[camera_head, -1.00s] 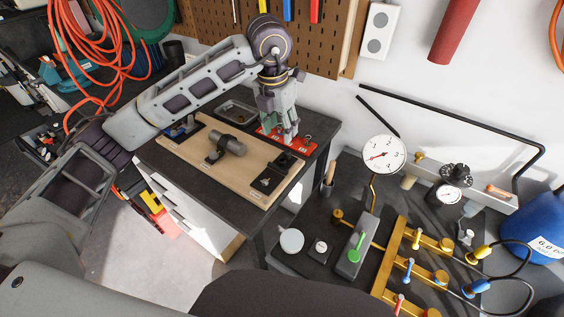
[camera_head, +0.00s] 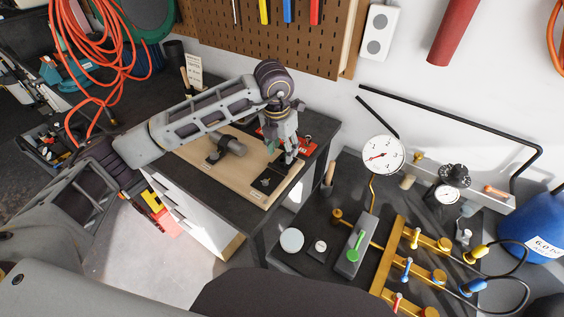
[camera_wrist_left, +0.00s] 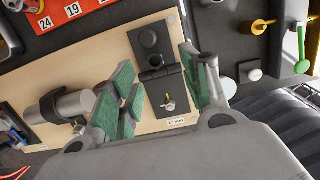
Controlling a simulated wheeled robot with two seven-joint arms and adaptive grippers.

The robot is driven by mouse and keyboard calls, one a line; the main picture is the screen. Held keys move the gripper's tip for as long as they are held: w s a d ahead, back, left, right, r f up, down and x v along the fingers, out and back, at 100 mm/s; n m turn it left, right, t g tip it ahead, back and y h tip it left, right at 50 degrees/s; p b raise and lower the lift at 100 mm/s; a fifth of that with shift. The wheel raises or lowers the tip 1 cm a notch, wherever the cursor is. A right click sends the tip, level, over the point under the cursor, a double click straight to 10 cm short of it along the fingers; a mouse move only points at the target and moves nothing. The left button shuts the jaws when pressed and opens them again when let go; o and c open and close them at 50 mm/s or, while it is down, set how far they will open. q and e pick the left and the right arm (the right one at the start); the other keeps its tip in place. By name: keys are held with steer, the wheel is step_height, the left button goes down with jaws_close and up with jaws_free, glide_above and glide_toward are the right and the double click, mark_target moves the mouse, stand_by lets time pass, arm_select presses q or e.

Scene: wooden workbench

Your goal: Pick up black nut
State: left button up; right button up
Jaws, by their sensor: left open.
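A black plate fixture (camera_wrist_left: 176,84) sits at one end of the pale wooden board (camera_wrist_left: 100,55), with a small "17 mm" label at its edge. A round black piece (camera_wrist_left: 148,38), which looks like the black nut, is on the fixture in the left wrist view. In the head view the fixture (camera_head: 266,184) shows just in front of my left gripper (camera_head: 282,153). My left gripper is open and empty, its green-padded fingers (camera_wrist_left: 165,88) on either side of the fixture in the wrist view. My right gripper is out of view.
A grey cylinder in a black clamp (camera_head: 228,147) stands on the board. To the right, a lower bench holds a pressure gauge (camera_head: 383,155), a yellow manifold (camera_head: 392,262) and a green-handled valve (camera_head: 355,246).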

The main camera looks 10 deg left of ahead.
mark_target(282, 161)
arm_select(q)
steer(key=shift+f, duration=0.15)
steer(key=shift+w+a+f+p, duration=0.2)
steer(key=shift+f+p, duration=0.15)
steer(key=shift+f, duration=0.25)
steer(key=f, duration=0.2)
steer(key=shift+w+f+p, duration=0.2)
steer(key=shift+f+p, duration=0.15)
steer(key=shift+f, duration=0.4)
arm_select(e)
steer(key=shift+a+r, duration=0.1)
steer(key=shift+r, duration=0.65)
arm_select(q)
steer(key=shift+c, duration=0.7)
jaws_close()
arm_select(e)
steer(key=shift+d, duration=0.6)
